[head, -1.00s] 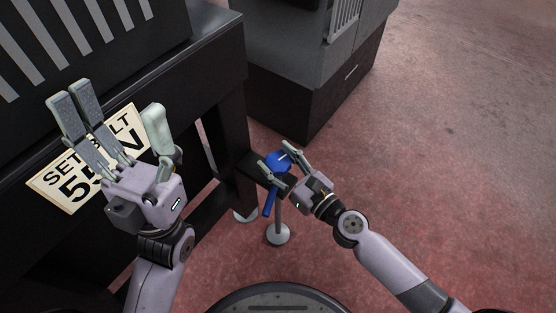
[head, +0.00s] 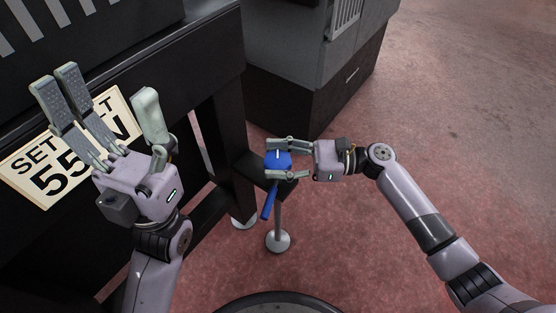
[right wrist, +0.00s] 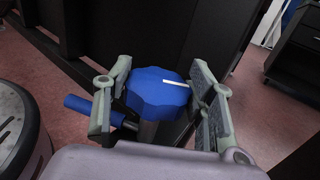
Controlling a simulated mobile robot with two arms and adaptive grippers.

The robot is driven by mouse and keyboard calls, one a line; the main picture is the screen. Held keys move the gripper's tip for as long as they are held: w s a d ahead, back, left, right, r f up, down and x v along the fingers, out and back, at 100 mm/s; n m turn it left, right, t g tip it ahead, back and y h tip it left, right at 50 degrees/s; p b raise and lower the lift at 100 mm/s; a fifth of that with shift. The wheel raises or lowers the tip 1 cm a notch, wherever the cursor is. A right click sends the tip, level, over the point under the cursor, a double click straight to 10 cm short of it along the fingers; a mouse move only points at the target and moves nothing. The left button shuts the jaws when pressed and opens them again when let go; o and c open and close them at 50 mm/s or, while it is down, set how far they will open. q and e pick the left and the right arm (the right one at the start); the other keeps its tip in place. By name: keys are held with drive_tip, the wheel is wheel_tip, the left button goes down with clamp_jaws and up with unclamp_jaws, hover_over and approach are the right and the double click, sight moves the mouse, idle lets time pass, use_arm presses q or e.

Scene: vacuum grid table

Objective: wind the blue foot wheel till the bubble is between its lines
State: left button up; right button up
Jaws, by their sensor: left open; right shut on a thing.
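The blue foot wheel (head: 279,161) is a lobed knob with a white mark on top, above a post with a round foot (head: 278,241). My right gripper (head: 271,161) is shut on it from the right, one finger on each side. The right wrist view shows the wheel (right wrist: 155,90) between the fingers, its white mark (right wrist: 174,83) towards the right finger. A blue bar (head: 269,202) sticks out below the wheel. My left gripper (head: 100,95) is open and empty, fingers up, in front of a sign. No bubble or its lines can be made out.
The dark machine frame (head: 214,85) with a sign (head: 30,170) reading "SET", partly covered, and "55" fills the left. A dark cabinet (head: 300,105) stands behind the wheel. The reddish floor (head: 470,130) to the right is clear.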

drive_tip(key=shift+n+g, duration=0.5)
drive_tip(key=shift+g, duration=0.3)
drive_tip(key=o, duration=1.2)
drive_tip(key=shift+a, duration=0.1)
drive_tip(key=shift+c, duration=0.2)
drive_tip(key=d, duration=1.2)
drive_tip(key=shift+w, duration=0.4)
